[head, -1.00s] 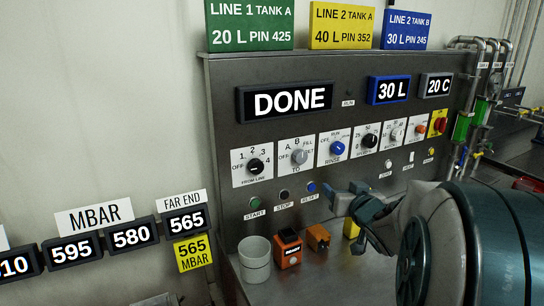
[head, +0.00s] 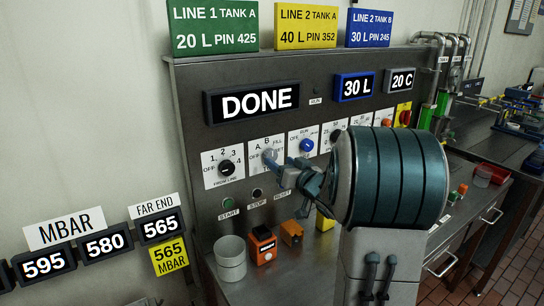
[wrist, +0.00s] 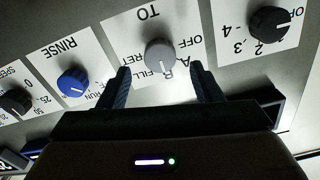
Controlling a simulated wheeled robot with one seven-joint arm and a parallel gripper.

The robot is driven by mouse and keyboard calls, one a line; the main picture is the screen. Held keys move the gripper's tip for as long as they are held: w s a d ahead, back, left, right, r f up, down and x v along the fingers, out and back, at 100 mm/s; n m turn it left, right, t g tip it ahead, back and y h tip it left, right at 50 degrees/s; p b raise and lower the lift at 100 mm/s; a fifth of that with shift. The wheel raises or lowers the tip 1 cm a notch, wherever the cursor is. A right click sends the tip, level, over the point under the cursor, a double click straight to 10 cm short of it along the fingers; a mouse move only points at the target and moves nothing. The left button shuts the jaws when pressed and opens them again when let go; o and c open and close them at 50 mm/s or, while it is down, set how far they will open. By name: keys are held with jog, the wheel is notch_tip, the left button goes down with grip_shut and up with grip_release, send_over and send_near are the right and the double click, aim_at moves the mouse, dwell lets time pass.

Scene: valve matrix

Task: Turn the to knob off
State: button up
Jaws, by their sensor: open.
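The TO knob (wrist: 160,54) is grey and sits on a white plate marked OFF, A, B, FILL and RET. In the wrist view, which shows the panel upside down, its pointer faces the B and FILL side, away from OFF; I cannot tell exactly which mark. My gripper (wrist: 163,74) is open, with one finger on each side of the knob in the picture and visible gaps to both. In the head view my gripper (head: 286,168) is in front of the TO plate and partly hides it. The knob (head: 270,155) shows just beyond the fingertips.
The black FROM LINE knob (head: 227,168) and blue RINSE knob (head: 306,145) flank the TO plate. A display (head: 253,102) reads DONE. Below, a grey cup (head: 231,260) and orange box (head: 263,245) stand on the steel counter. The wall labels stand at left.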

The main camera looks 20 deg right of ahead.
aim_at(273, 156)
jog(key=shift+w+a+p, duration=0.15)
jog(key=shift+w+a, duration=0.05)
jog(key=shift+w, duration=0.8)
jog(key=shift+w+a+p, duration=0.15)
jog(key=shift+w+a, duration=0.05)
jog(key=shift+w, duration=0.75)
